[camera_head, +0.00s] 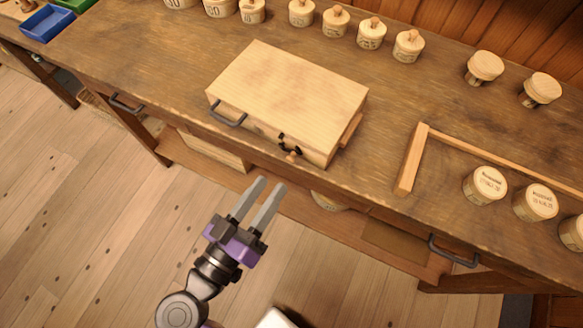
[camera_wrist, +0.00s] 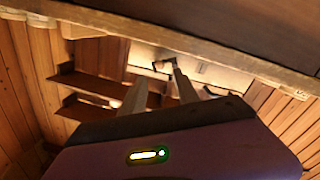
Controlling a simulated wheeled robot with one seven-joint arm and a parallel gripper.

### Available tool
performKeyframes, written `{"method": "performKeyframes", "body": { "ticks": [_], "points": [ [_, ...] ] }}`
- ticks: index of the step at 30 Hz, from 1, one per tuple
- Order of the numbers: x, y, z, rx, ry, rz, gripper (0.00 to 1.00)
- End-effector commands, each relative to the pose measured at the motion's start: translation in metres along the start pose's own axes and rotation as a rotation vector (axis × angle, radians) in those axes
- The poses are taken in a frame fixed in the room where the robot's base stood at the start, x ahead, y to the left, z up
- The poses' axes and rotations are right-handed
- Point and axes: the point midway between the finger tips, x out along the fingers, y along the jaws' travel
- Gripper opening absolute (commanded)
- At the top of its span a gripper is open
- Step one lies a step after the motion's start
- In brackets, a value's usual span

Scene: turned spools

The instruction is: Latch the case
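The case (camera_head: 290,88) is a pale wooden box with its lid down, standing on the workbench near the front edge. A dark handle (camera_head: 228,116) is on its front face at the left. A small black latch (camera_head: 289,142) with a wooden knob (camera_head: 292,154) is on the front face at the right; whether it is fastened I cannot tell. My gripper (camera_head: 266,192) is in front of the bench, apart from the case and nearer the camera. Its two grey fingers are apart with nothing between them. The fingers also show in the wrist view (camera_wrist: 158,85).
The workbench (camera_head: 150,65) has a row of round wooden containers (camera_head: 335,21) at the back. A wooden frame (camera_head: 411,158) and more containers (camera_head: 485,185) are at the right. Drawer handles (camera_head: 453,252) stick out from the bench front. A blue tray (camera_head: 47,24) is far left.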

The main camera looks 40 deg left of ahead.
Motion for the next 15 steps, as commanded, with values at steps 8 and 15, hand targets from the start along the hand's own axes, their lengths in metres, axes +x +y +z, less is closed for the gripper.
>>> {"method": "performKeyframes", "body": {
  "ticks": [8, 15],
  "points": [
    [0.044, 0.001, -0.001, -0.001, -0.002, 0.002, 0.37],
    [0.061, 0.001, 0.001, -0.002, -0.003, -0.001, 0.37]
  ]
}}
